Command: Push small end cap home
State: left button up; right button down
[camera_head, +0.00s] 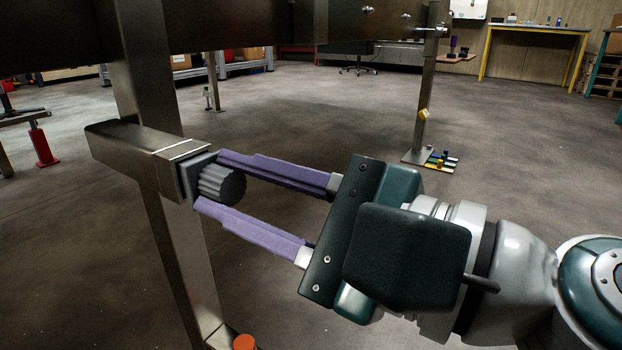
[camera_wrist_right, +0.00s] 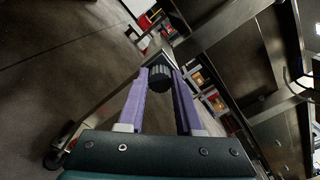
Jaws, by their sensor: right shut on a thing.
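The small end cap (camera_head: 222,186) is dark grey, with a square plate and a round ribbed knob. Its plate sits at the open end of a short horizontal metal tube (camera_head: 135,145), and I see no clear gap between them. My right gripper (camera_head: 209,179) has two long purple fingers, one on each side of the knob, and is shut on the cap. In the right wrist view the knob (camera_wrist_right: 160,77) shows between the fingertips (camera_wrist_right: 160,71). The far side of the plate is hidden. My left gripper is not in view.
The tube joins an upright metal post (camera_head: 165,220) under a dark beam (camera_head: 230,25). An orange knob (camera_head: 244,342) is low at the post's foot. Another post (camera_head: 425,100) stands farther right, with small coloured parts (camera_head: 440,160) at its base. The floor between is clear.

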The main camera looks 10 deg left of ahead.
jog(key=shift+w+a, duration=0.2)
jog(key=shift+a, duration=0.4)
jog(key=c, duration=0.5)
grip_release()
